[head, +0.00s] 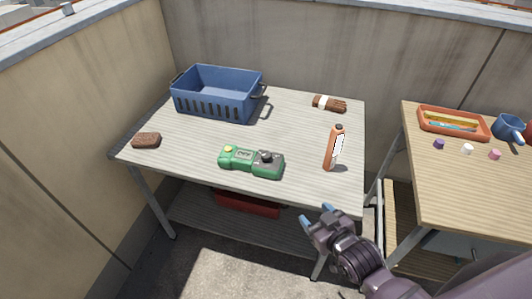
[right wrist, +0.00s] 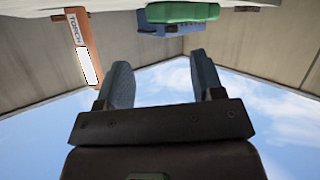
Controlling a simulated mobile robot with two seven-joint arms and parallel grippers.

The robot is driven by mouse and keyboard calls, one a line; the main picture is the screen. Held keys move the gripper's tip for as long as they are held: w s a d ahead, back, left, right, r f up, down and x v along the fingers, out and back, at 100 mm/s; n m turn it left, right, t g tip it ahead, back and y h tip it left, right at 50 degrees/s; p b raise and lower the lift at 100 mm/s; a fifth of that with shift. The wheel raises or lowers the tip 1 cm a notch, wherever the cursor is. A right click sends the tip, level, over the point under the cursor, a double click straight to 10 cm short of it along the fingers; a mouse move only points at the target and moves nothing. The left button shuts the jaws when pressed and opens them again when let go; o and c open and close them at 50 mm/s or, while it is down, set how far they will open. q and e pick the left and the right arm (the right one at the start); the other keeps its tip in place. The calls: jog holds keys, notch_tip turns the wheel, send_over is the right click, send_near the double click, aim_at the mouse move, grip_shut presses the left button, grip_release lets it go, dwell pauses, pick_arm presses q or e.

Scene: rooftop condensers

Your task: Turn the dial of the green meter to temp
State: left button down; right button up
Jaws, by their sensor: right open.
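The green meter (head: 251,162) lies on the grey table, with a yellow button at its left end, a small display and a dark dial (head: 266,158) on its right half. The dial's setting is too small to read. The meter's green side (right wrist: 183,12) shows at the top of the right wrist view. My right gripper (head: 316,217) is open and empty, in front of the table's front edge, below and to the right of the meter. In the right wrist view its two fingers (right wrist: 162,85) stand apart with nothing between them. My left gripper is not in view.
An orange torch bottle (head: 334,148) stands right of the meter. A blue crate (head: 217,104), brown gloves (head: 329,103) and a brown brick (head: 146,140) are on the table (head: 300,125). A red box (head: 247,204) sits on the lower shelf. A wooden table (head: 470,190) stands at right.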

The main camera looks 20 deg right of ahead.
jog(key=w+a+r+n+g+y+b, duration=0.1)
jog(key=w+a+r+n+y, duration=0.1)
jog(key=w+a+r+n, duration=0.6)
jog(key=w+a+r+n+g+y+b, duration=0.15)
jog(key=w+a+r, duration=0.25)
jog(key=w, duration=0.7)
jog(key=w+a+r+n+g+y+b, duration=0.1)
jog(key=w+a+r+n+g+y, duration=0.1)
jog(key=w+a+r+n, duration=0.6)
jog(key=n+g+h, duration=0.5)
jog(key=g+h, duration=0.2)
jog(key=g, duration=0.2)
send_near(266, 154)
jog(key=shift+m, duration=0.35)
notch_tip(266, 154, down, 9)
jog(key=b, duration=0.2)
jog(key=shift+d+f+b, duration=0.1)
jog(key=shift+b, duration=0.25)
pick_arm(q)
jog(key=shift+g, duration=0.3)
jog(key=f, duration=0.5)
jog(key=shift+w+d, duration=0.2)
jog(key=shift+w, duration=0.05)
